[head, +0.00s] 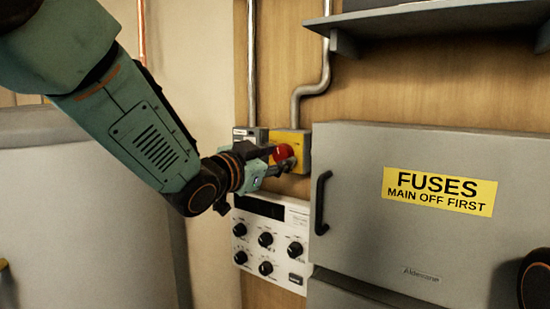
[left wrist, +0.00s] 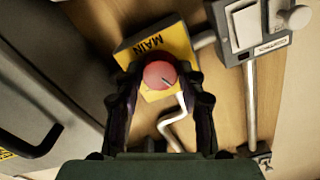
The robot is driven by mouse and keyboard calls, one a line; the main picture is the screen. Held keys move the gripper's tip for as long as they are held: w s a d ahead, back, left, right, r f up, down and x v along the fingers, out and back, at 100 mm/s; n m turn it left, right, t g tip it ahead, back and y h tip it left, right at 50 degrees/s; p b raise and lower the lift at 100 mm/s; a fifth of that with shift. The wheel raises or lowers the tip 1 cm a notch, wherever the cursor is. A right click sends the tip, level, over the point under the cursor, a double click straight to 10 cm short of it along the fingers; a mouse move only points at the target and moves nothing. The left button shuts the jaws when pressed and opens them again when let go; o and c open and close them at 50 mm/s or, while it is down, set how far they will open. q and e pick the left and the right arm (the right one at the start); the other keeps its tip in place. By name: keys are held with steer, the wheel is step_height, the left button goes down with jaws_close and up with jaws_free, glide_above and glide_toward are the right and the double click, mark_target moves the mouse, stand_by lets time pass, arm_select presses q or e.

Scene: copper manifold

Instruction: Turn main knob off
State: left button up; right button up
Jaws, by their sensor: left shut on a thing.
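The main knob (head: 284,154) is red and sits on a yellow switch box (head: 299,139) on the wooden wall. In the left wrist view the red knob (left wrist: 159,75) lies between my left gripper's two dark fingers, and the yellow plate (left wrist: 172,41) reads "MAIN". A dark mark shows on the knob's face. My left gripper (head: 286,165) comes in from the left and is shut on the knob. Its fingers hide part of the knob in the head view. My right gripper is not clearly in view; only a dark rounded part shows at the right edge.
A grey fuse cabinet (head: 355,210) with a black handle (head: 321,203) stands right of the switch box. A white control panel (head: 268,243) with several black knobs is below. A shelf (head: 430,22) juts out above. A grey rounded tank (head: 80,220) stands left.

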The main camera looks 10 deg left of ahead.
arm_select(q)
steer(key=n, duration=0.4)
steer(key=shift+r+n, duration=0.15)
steer(key=shift+n, duration=0.25)
steer(key=shift+r, duration=0.1)
stand_by(0.3)
steer(key=o, duration=1.2)
steer(key=shift+s, duration=0.1)
steer(key=v, duration=0.7)
steer(key=shift+s+a, duration=0.1)
steer(key=shift+s, duration=0.1)
steer(key=shift+w, duration=0.15)
